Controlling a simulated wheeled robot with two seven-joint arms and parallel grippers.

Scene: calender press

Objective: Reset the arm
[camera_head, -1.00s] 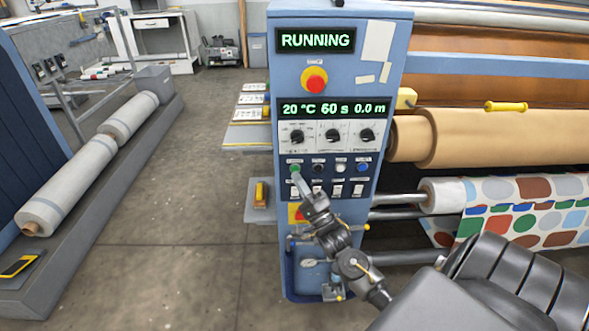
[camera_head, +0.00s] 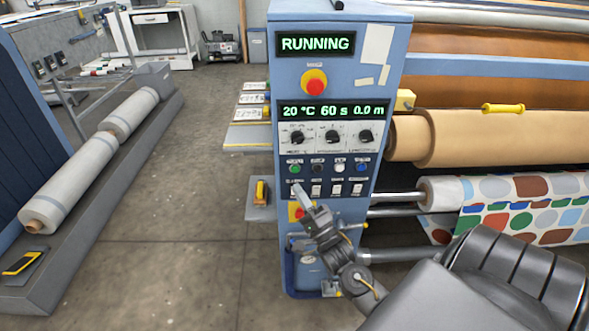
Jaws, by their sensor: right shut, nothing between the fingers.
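My right gripper (camera_head: 299,191) is shut and empty, in front of the lower part of the blue control panel (camera_head: 285,228). Its tip overlaps the leftmost white switch in the picture; I cannot tell whether it touches. Just above it, the green button (camera_head: 295,168) is in clear view. The upper display (camera_head: 316,43) reads RUNNING, and the lower display (camera_head: 333,111) reads 20 °C, 60 s and 0.0 m. My right arm reaches in from the lower right. My left gripper is not in view.
A red emergency button (camera_head: 315,82) and three black dials, one of them the middle dial (camera_head: 332,137), sit on the panel. To the right are a tan roll (camera_head: 480,137) and dotted fabric (camera_head: 530,205). Wrapped rolls (camera_head: 70,200) lie at the left. The floor (camera_head: 170,240) between is clear.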

